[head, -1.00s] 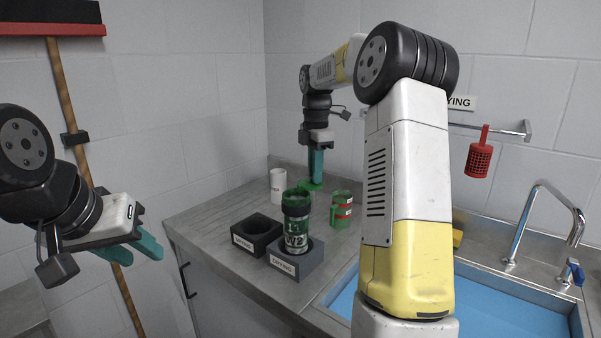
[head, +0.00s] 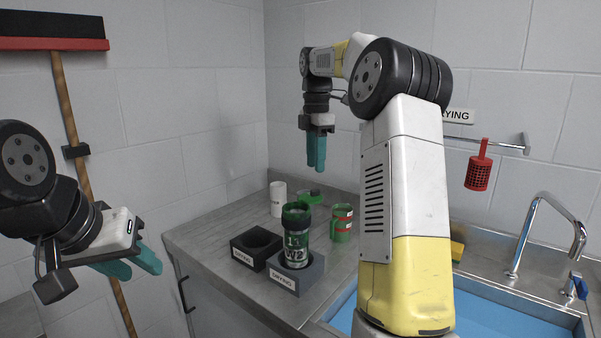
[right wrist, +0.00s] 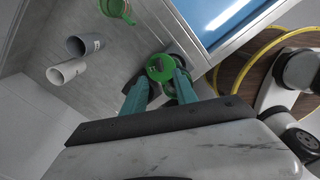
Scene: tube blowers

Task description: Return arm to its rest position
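My right gripper (head: 316,150) hangs fingers-down above the back of the counter, with clear air under it. In the right wrist view its two teal fingers (right wrist: 158,93) stand apart, and a green round thing (right wrist: 160,67) shows beyond them; nothing is clearly held. My left gripper (head: 130,264) is at the left, off the counter. Its teal fingers are apart and empty.
A black holder (head: 250,252) stands empty beside it. The blue sink (head: 490,320) with a tap (head: 545,205) is at right. A red basket (head: 478,172) hangs on the rail. A broom (head: 73,120) leans left.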

